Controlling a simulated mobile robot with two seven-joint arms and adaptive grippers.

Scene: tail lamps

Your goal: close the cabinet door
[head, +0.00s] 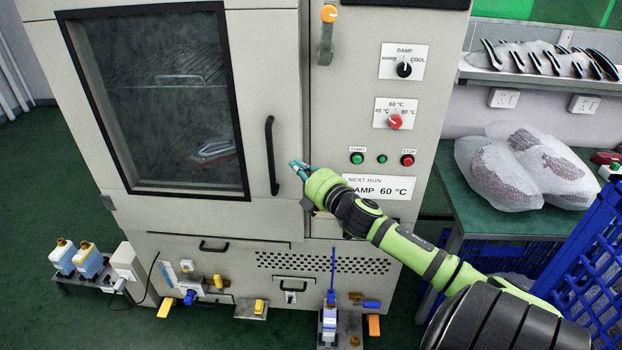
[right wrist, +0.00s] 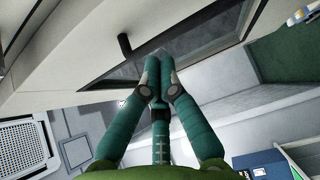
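The cabinet door (head: 180,212) is a pale panel with a dark framed window (head: 160,95) and a black vertical handle (head: 271,155) near its right edge. It lies nearly flush with the cabinet front; I cannot tell whether a small gap remains. My right gripper (head: 297,167) is at the door's right edge, just right of the handle. In the right wrist view its teal fingers (right wrist: 159,65) are together with nothing visible between them, near the door face and handle (right wrist: 124,44). Whether they touch the door is unclear. My left gripper is out of view.
A latch lever with an orange knob (head: 328,14) is on the frame right of the door. Dials, buttons and a label (head: 379,187) are on the right panel. A green-topped table (head: 480,215) with wrapped bundles (head: 525,165) and a blue crate (head: 590,250) stand at right.

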